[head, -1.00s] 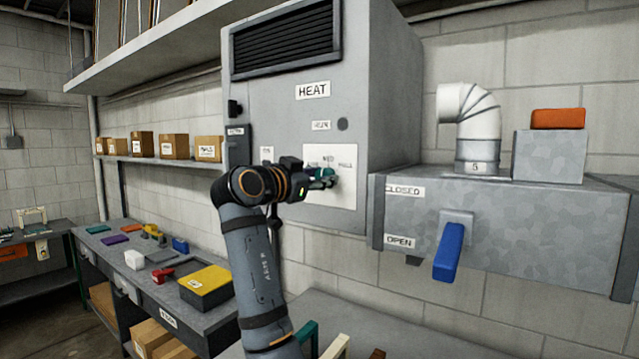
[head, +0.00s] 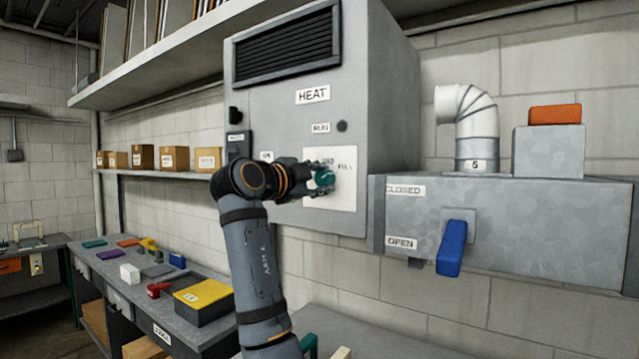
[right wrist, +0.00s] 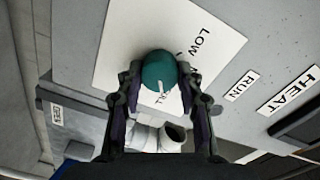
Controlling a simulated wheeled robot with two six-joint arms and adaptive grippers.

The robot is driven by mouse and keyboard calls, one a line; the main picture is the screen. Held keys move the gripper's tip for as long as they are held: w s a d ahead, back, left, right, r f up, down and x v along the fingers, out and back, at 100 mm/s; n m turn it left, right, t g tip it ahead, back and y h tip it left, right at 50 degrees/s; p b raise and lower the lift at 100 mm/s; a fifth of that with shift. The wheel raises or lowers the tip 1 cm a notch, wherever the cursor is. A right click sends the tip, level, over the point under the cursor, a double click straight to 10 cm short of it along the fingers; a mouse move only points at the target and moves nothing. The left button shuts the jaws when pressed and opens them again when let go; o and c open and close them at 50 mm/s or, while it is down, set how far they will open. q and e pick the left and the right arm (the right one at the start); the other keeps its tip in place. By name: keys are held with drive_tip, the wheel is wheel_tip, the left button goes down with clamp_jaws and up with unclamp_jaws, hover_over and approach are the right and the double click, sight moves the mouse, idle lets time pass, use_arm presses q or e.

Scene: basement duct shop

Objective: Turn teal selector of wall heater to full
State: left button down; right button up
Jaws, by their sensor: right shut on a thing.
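The grey wall heater (head: 290,130) carries a "HEAT" label and a white dial plate (head: 343,195) marked LOW, MED and FULL. The round teal selector (head: 324,179) sits on this plate. My right gripper (head: 312,180) reaches it from the left. In the right wrist view the teal selector (right wrist: 158,72) is held between both fingers of my right gripper (right wrist: 160,80), which is shut on it. The selector's white pointer line points down in that view, towards a label ending in "L", partly hidden by selector and fingers. My left gripper is not in view.
Right of the heater, a metal duct box (head: 560,225) has a blue lever (head: 451,247) near its OPEN label. A white elbow pipe (head: 470,120) and an orange block (head: 555,115) are above it. A workbench (head: 130,290) with tools stands lower left.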

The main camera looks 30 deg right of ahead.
drive_tip(key=shift+m, duration=0.5)
drive_tip(key=o, duration=1.2)
drive_tip(key=shift+a, duration=0.2)
drive_tip(key=v, duration=0.7)
drive_tip(key=shift+s, duration=0.15)
